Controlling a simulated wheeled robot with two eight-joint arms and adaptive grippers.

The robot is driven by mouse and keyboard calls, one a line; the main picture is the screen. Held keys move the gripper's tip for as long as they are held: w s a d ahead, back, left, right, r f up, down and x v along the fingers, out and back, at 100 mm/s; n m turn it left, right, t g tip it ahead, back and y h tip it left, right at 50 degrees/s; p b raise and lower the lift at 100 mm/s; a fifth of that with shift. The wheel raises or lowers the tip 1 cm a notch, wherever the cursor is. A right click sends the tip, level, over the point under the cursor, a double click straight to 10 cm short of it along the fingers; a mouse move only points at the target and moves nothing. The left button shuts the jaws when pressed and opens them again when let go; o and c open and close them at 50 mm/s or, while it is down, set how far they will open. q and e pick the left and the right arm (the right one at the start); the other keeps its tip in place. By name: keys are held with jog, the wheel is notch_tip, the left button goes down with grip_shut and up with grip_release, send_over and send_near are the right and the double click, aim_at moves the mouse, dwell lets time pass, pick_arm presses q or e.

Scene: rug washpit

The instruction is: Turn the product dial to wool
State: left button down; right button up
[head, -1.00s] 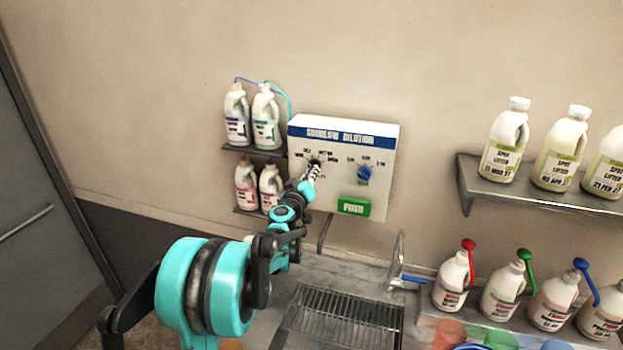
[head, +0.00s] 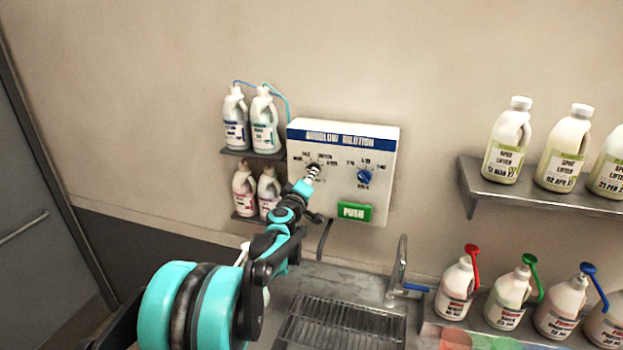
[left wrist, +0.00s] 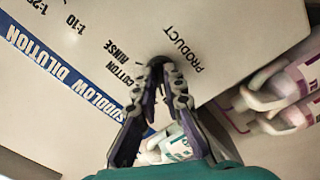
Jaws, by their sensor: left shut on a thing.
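The white dilution panel (head: 334,208) with a blue title strip hangs on the wall. Its product dial (left wrist: 158,60) is a dark round knob at the panel's left, mostly hidden by my fingers. My left gripper (head: 312,172) is at this dial, with its fingers shut on it; the fingers also show in the left wrist view (left wrist: 163,72). "PRODUCT", "COTTON" and "RINSE" are legible around the dial there. I cannot read a wool mark or tell where the dial points. My right gripper is not in view.
A sink with a rack (head: 345,322) and tap (head: 400,270) lies below. More bottles stand right.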

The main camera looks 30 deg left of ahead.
pick_arm(q)
jog(key=c, duration=1.6)
grip_release()
jog(key=v, duration=1.2)
jog(key=shift+s+a, duration=0.1)
